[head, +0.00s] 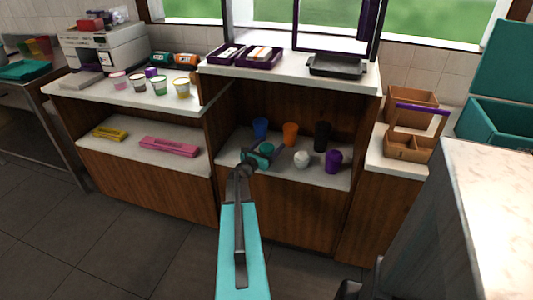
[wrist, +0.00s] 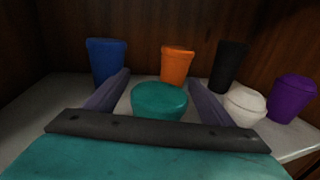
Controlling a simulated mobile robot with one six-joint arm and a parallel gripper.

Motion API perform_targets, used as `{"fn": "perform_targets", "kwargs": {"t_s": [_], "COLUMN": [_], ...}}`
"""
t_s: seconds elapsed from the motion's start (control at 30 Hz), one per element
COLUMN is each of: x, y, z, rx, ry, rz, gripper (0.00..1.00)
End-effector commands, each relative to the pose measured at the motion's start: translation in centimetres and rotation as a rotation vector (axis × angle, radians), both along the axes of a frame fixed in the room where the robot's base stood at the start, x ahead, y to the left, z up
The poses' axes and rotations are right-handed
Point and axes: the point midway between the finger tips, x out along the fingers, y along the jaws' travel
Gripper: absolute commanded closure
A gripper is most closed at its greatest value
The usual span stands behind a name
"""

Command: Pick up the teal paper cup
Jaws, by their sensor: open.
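The teal paper cup (wrist: 159,100) stands on the lower white shelf, with its rounded top showing in the wrist view. It also shows in the head view (head: 266,149), just beyond the end of my arm. My gripper (wrist: 158,82) is open, with one dark finger to the left of the cup and one to the right. The cup lies between the fingers or slightly below them; I cannot tell whether they touch it. Its lower part is hidden behind the gripper's palm bar.
On the same shelf stand a blue cup (wrist: 106,60), an orange cup (wrist: 177,65), a black cup (wrist: 228,65), a white cup (wrist: 243,104) and a purple cup (wrist: 291,97). The white one is close to my right finger. A wooden back wall and an upper counter (head: 290,77) enclose the shelf.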

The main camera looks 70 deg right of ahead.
Motion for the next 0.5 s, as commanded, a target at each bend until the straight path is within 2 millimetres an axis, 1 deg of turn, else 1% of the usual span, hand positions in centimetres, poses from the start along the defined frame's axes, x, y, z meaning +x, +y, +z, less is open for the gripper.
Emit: {"fn": "perform_targets", "kwargs": {"t_s": [0.03,0.2,0.5], "x": [-0.04,-0.29,-0.31], "y": [-0.62,-1.48,-1.52], "z": [-0.06,-0.08,-0.07], "rx": [0.0,0.0,0.0], "ry": [0.0,0.0,0.0], "rz": [-0.001,0.0,0.001], "gripper": [0.24,0.24,0.24]}}
